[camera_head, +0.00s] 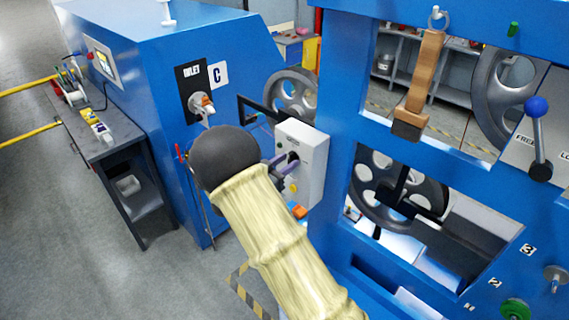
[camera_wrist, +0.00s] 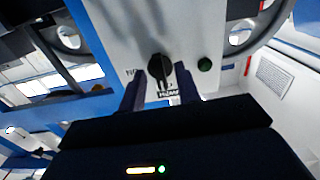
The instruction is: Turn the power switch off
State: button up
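The power switch is a black rotary knob (camera_wrist: 160,68) on a light grey box (camera_head: 312,160). In the wrist view its grip stands roughly upright in the picture, with an ON label to its left and a POWER label below, both upside down. In the head view the knob (camera_head: 293,157) is partly hidden by my fingers. My gripper (camera_head: 280,164) is open in front of the box. In the wrist view its two dark purple fingers stand left and right of the knob, with gaps showing; I cannot tell how deep they reach.
A green button (camera_wrist: 205,64) sits beside the knob. The box is fixed to a blue machine frame (camera_head: 340,150) with large pulley wheels (camera_head: 292,95). A blue cabinet (camera_head: 150,60) with an INLET switch (camera_head: 203,103) stands left. A dark bench (camera_head: 100,135) is farther left.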

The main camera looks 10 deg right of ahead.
jog(key=b+v, duration=0.6)
jog(key=v, duration=1.1)
jog(key=shift+a, duration=0.25)
jog(key=shift+s, duration=0.15)
jog(key=w+d+n+t+y, duration=0.3)
jog(key=w+d+n+y, duration=0.3)
jog(key=y, duration=0.5)
jog(key=s+d+f+n+g+y, duration=0.1)
jog(key=s+d+f+g, duration=0.1)
jog(key=s, duration=0.5)
jog(key=s+d+f+n+g+y, duration=0.1)
jog(key=s+d+f+n+g, duration=0.1)
jog(key=s, duration=0.6)
jog(key=s+d+f+n+g+y, duration=0.2)
jog(key=s+d+f+g, duration=0.2)
jog(key=s, duration=0.4)
jog(key=shift+d+f+g, duration=0.2)
jog(key=shift+d+g, duration=0.4)
jog(key=shift+g, duration=0.6)
